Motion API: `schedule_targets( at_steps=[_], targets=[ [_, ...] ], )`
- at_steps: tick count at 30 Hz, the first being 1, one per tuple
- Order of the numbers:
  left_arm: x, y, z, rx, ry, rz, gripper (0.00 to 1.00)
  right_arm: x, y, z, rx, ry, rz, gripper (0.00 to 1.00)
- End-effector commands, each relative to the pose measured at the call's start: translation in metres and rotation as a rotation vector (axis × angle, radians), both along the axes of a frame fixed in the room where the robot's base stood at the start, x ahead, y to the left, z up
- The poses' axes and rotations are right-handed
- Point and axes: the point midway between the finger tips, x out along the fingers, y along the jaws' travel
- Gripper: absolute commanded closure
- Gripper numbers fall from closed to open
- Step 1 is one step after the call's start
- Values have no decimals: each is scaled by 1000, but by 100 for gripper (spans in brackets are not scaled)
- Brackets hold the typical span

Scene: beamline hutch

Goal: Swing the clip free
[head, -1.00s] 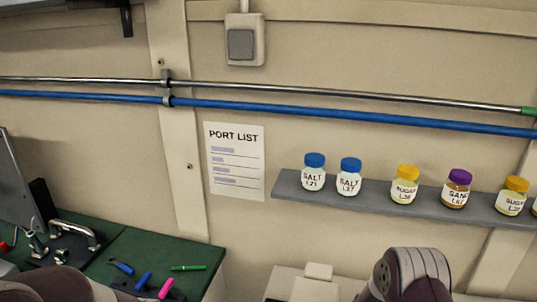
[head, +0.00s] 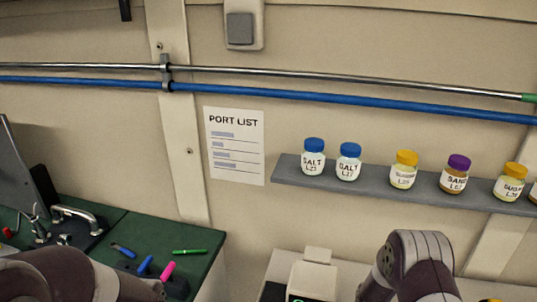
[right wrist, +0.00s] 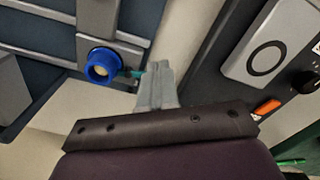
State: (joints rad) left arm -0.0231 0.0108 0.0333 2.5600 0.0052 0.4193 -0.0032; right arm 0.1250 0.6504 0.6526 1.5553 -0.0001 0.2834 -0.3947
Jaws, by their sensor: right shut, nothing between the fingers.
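In the right wrist view my right gripper (right wrist: 158,72) shows as grey fingers, shut and empty. A blue ring-shaped part with a pale centre (right wrist: 102,66) is just left of the fingertips. A small dark green piece (right wrist: 133,73) sticks out from it toward the fingers; I cannot tell whether they touch. I cannot tell for certain which part is the clip. In the head view only links of my two arms show at the bottom edge, and both grippers are out of that picture.
A grey shelf (head: 285,176) on the wall holds several lidded jars. A green bench (head: 134,229) at lower left carries pens and a metal handle (head: 78,214). A white device (head: 313,272) stands at bottom centre. A dark panel with a knob (right wrist: 304,82) is right of the fingers.

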Motion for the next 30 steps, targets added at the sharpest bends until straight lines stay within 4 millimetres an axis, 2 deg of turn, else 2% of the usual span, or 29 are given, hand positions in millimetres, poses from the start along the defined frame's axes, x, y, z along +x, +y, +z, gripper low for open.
schedule_targets(
  at_steps=[30],
  targets=[
    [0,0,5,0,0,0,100,-15,-15,0,0,1,-1,100]
  ],
)
